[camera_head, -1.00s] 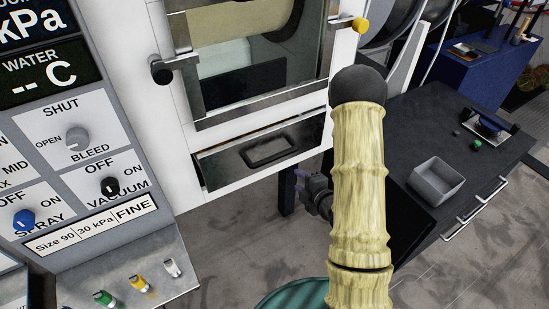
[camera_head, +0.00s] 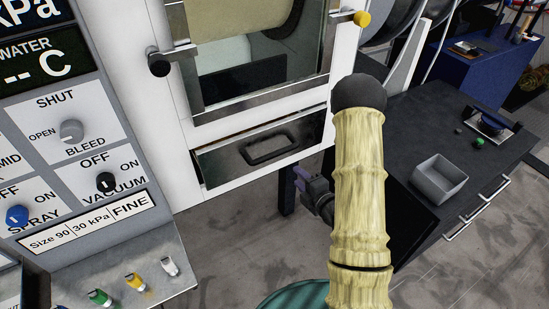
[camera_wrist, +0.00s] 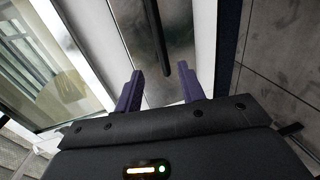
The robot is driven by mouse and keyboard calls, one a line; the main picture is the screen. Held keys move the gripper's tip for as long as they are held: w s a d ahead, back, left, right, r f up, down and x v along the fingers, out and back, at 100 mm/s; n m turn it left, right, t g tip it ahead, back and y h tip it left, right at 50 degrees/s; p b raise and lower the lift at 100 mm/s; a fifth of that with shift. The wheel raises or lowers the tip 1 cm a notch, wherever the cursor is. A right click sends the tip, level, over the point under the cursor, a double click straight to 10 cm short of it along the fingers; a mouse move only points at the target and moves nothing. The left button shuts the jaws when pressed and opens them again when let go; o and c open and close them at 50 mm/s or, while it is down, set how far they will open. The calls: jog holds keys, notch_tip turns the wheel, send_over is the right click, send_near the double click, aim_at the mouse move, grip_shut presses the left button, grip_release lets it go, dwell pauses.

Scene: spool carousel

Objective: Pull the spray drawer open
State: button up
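The spray drawer (camera_head: 225,163) is a dark metal front low in the white cabinet, below the glass door. It sits nearly flush in its opening. Its black loop handle (camera_head: 268,149) is at its middle. My gripper (camera_head: 300,178) is to the right of and below the drawer in the head view, partly hidden behind my own arm. In the wrist view the two purple fingers (camera_wrist: 162,92) are apart with nothing between them. The drawer front (camera_wrist: 148,55) and its black handle (camera_wrist: 156,35) lie ahead of them, with the handle beyond the fingertips.
A control panel with SPRAY knob (camera_head: 17,215) and VACUUM knob (camera_head: 106,183) stands at the left. A glass door (camera_head: 255,65) is above the drawer. A dark bench (camera_head: 470,95) with a grey bin (camera_head: 438,180) is at the right. Open floor lies below the drawer.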

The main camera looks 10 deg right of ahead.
aim_at(276, 156)
jog(key=p+x, duration=0.1)
jog(key=x, duration=1.5)
jog(key=shift+c, duration=0.2)
grip_shut()
